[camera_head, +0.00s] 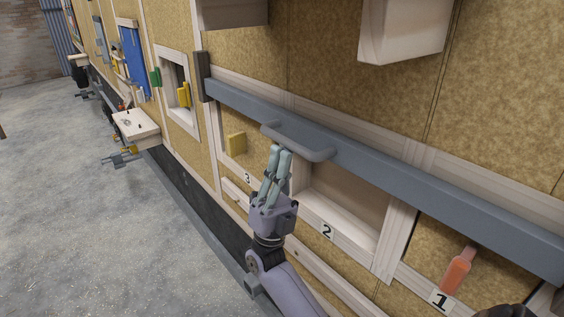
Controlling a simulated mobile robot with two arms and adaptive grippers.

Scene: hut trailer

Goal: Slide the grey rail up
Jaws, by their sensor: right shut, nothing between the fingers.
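The grey rail (385,166) is a long bar running across the wall, from a dark bracket (201,76) at upper left down to the right edge. A grey loop handle (318,155) sticks out from it. My right gripper (280,152) is shut and empty, pointing up, with its fingertips at the handle's left part. I cannot tell whether they touch it. A small dark part at the bottom right edge may be my other arm; my left gripper cannot be made out.
Wooden boxes (402,30) jut out above. A small shelf (136,125) juts out at left. The grey floor (90,220) is clear.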

